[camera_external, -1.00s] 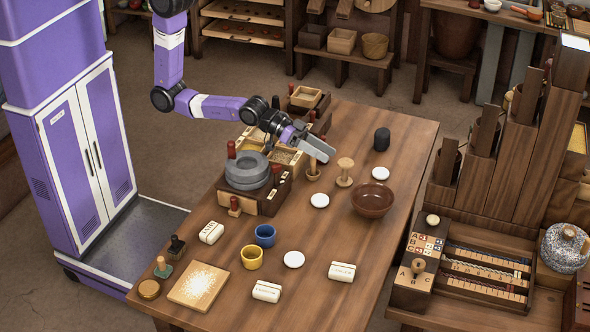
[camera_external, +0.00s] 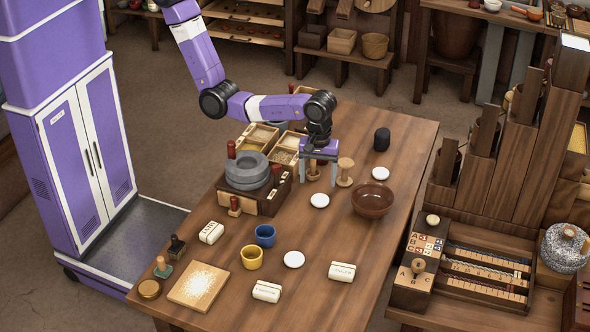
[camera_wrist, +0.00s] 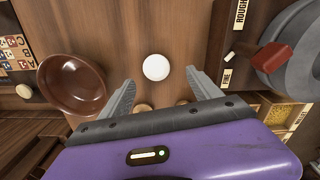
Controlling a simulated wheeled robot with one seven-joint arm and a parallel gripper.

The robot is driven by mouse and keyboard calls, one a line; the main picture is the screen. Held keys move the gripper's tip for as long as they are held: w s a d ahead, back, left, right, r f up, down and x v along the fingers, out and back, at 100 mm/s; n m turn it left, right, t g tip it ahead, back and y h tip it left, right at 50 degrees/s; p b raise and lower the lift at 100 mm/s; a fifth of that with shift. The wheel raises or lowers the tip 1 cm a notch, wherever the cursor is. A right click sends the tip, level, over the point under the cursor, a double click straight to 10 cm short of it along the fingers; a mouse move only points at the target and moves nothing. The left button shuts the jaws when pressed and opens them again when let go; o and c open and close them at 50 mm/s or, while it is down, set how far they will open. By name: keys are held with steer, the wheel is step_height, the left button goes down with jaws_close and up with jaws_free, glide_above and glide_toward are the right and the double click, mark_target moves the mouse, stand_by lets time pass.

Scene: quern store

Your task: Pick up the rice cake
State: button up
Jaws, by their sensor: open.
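Several flat round white pieces lie on the wooden table; I take the plain white disc (camera_external: 320,200) between the bowl and the stone quern as the rice cake. In the wrist view this disc (camera_wrist: 155,67) shows whole, just beyond and between my fingertips. My gripper (camera_external: 318,180) points down above the table, a little behind the disc in the external view. Its two fingers (camera_wrist: 160,79) are spread apart with nothing between them. Other white discs lie near the front (camera_external: 294,259) and near the black jar (camera_external: 380,173).
A brown bowl (camera_external: 373,200) stands right of the disc, the grey quern (camera_external: 247,170) on its wooden box to the left. Wooden spools (camera_external: 345,172) stand close by my fingers. Blue (camera_external: 265,235) and yellow (camera_external: 251,257) cups and labelled white blocks (camera_external: 342,271) stand nearer the front.

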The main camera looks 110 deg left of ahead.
mark_target(320, 198)
steer(key=shift+w+a+f+p, duration=0.1)
steer(key=shift+w+f+p, duration=0.05)
steer(key=shift+f, duration=1.1)
steer(key=shift+w+a+f+p, duration=0.1)
steer(key=shift+f+p, duration=0.05)
steer(key=shift+f, duration=1.15)
steer(key=shift+w+f+p, duration=0.15)
steer(key=shift+f, duration=1.1)
steer(key=c, duration=1.4)
steer(key=shift+r, duration=0.1)
steer(key=shift+c, duration=0.2)
step_height(320, 198, up, 10)
steer(key=shift+b, duration=0.35)
